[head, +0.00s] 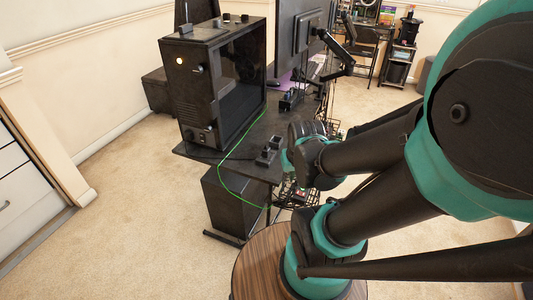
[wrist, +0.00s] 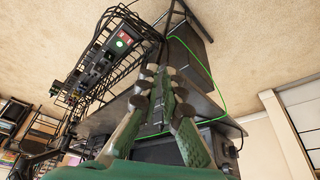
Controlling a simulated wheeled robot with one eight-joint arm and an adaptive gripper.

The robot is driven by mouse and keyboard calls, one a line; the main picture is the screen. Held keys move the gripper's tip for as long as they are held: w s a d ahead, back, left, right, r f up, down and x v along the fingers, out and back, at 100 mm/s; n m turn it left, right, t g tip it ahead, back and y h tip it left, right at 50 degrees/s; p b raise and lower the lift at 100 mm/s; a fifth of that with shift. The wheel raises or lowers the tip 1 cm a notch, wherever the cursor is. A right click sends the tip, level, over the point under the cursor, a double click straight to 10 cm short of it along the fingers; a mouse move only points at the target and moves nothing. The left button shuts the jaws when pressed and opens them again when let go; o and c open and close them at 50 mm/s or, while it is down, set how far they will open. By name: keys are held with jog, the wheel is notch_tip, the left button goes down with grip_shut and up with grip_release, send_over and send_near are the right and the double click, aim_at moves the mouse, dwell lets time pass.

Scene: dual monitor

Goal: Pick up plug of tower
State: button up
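The tower (head: 218,85) is a black computer case with a lit yellow button, standing on the dark desk. A green cable (head: 220,178) runs from beside it over the desk edge and down. In the wrist view the cable (wrist: 222,85) loops toward a power strip (wrist: 105,58) in a wire basket, with a green light and a red part. The plug itself is too small to make out. In the head view my arm partly hides the gripper.
The desk (head: 258,168) has small black objects (head: 268,151) near its front corner. A black box (head: 232,203) is under it. A monitor (head: 298,40) on an arm stands behind. A shelf cart (head: 400,60) is farther back. Carpet (head: 130,200) at left is clear.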

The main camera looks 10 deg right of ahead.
jog(key=o, duration=0.9)
jog(key=w+r+n, duration=0.1)
jog(key=w+r, duration=0.1)
jog(key=w, duration=0.1)
jog(key=w+r+n+g, duration=0.1)
jog(key=w+r+n, duration=0.1)
jog(key=w, duration=0.1)
jog(key=w+a+r+n, duration=0.1)
jog(key=w+r, duration=0.1)
jog(key=w, duration=0.1)
jog(key=shift+w+a+r+n+g, duration=0.1)
jog(key=shift+w+n+g, duration=0.2)
jog(key=shift+w+g, duration=0.1)
jog(key=shift+o, duration=0.2)
notch_tip(320, 180, up, 7)
jog(key=n+g, duration=0.2)
jog(key=n, duration=0.5)
send_over(266, 149)
jog(key=w, duration=0.1)
jog(key=f, duration=1.1)
jog(key=shift+d+f, duration=0.2)
jog(key=shift+f, duration=0.15)
jog(key=shift+s+a+f, duration=0.1)
jog(key=shift+s+f, duration=0.1)
jog(key=shift+f, duration=1.25)
jog(key=shift+s+a+f, duration=0.1)
jog(key=shift+s+f, duration=0.05)
jog(key=shift+f, duration=1.3)
